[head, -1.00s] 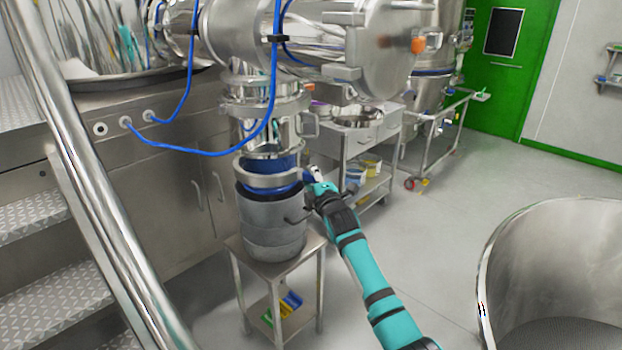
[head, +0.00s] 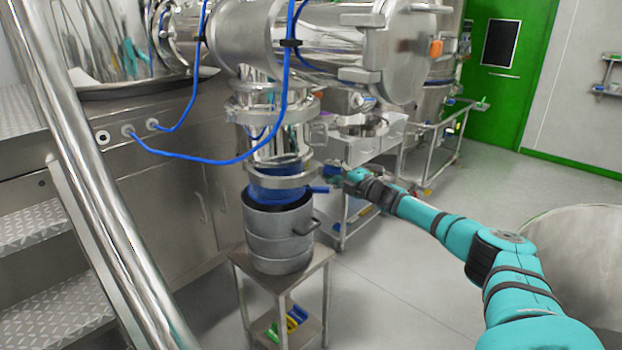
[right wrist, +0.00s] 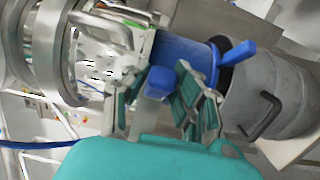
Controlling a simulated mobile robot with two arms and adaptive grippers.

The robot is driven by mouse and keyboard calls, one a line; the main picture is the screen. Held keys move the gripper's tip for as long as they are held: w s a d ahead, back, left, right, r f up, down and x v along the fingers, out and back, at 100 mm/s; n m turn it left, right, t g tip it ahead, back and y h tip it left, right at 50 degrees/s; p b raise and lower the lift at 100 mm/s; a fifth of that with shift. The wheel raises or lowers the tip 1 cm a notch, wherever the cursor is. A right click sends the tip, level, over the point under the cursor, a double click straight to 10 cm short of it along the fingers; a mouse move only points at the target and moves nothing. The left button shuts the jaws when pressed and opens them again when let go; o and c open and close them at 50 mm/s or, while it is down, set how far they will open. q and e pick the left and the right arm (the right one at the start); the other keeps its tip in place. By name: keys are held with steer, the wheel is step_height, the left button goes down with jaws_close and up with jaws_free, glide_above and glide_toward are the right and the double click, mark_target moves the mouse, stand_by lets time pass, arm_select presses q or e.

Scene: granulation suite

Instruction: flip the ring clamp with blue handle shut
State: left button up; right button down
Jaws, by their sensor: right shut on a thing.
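The metal ring clamp (head: 285,179) sits around the blue sleeve (head: 278,193), between the steel outlet above and the grey drum below. My right gripper (head: 340,176) is at the ring's right side, its arm reaching in from the lower right. In the right wrist view my right gripper (right wrist: 162,94) has its fingers on both sides of a blue handle (right wrist: 160,82) and is shut on it. The fingers hide part of that handle. A second blue lever (right wrist: 237,57) sticks out beside the drum, apart from the fingers. My left gripper is not in view.
The grey drum (head: 277,238) with a side handle stands on a small steel table (head: 284,278). A blue hose (head: 210,158) hangs at the left. A stair rail (head: 100,190) crosses the left. Floor (head: 400,285) is open at the right.

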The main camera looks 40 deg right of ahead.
steer(key=shift+w+d+r+n+y+b, duration=0.15)
steer(key=shift+w+d+n+y+b, duration=0.55)
steer(key=shift+w+d+y+b, duration=0.6)
steer(key=shift+s+a, duration=0.1)
steer(key=shift+a, duration=0.15)
steer(key=c, duration=1.1)
jaws_free()
steer(key=shift+s, duration=0.15)
steer(key=shift+s+d, duration=0.3)
steer(key=shift+s, duration=1.65)
steer(key=shift+s+d, duration=0.3)
steer(key=shift+s, duration=1.65)
steer(key=shift+s+d, duration=0.3)
steer(key=shift+s, duration=1.65)
